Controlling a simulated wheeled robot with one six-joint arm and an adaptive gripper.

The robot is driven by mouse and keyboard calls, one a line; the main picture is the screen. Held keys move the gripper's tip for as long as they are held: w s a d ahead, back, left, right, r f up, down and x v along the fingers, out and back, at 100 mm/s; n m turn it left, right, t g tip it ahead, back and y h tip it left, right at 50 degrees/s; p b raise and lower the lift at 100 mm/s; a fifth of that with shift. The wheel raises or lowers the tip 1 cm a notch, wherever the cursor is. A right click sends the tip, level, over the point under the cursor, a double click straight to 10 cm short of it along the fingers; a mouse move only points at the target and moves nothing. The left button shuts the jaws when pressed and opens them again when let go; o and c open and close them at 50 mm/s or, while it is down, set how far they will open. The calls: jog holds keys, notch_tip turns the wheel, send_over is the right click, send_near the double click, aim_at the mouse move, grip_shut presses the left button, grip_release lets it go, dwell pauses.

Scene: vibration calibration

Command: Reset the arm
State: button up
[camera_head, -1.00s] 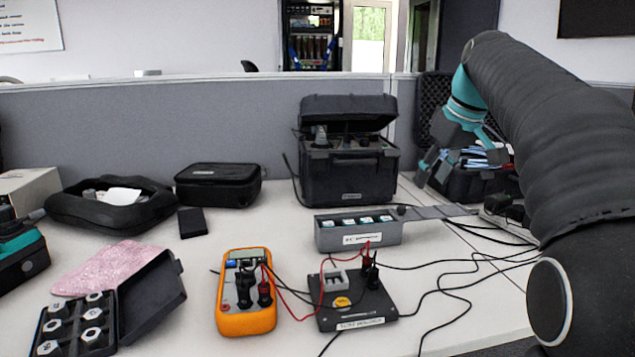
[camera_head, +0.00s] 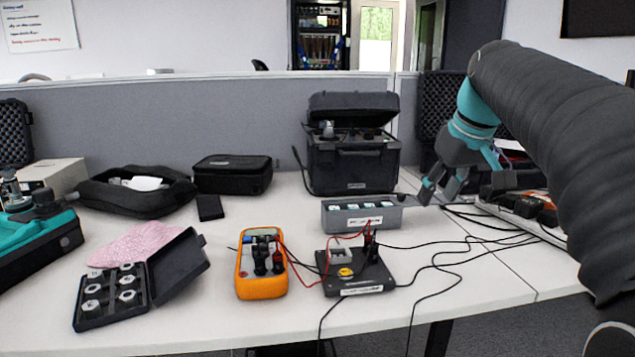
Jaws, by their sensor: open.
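My gripper (camera_head: 441,190) hangs from my arm at the right of the table, just right of the grey box with the white label (camera_head: 363,216). Its fingers are apart and I see nothing between them. The fingertips point down and to the left, near the right end of the grey box. In this view I cannot tell whether they touch it.
An orange multimeter (camera_head: 262,288) and a black device (camera_head: 355,277) stand in front, joined by red wires. A black open case of nuts (camera_head: 126,291) lies at left. A large black case (camera_head: 353,160) stands behind. Black cables (camera_head: 470,250) cross the right side.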

jog(key=s+a+f+m, duration=0.2)
jog(key=s+a+f, duration=0.1)
jog(key=s+f, duration=0.7)
jog(key=s+a+f+m+t+h, duration=0.1)
jog(key=s+a+f, duration=0.1)
jog(key=s+f, duration=0.9)
jog(key=s, duration=0.3)
jog(key=shift+a+f+m, duration=0.3)
jog(key=shift+a+m, duration=0.1)
jog(key=shift+w, duration=0.1)
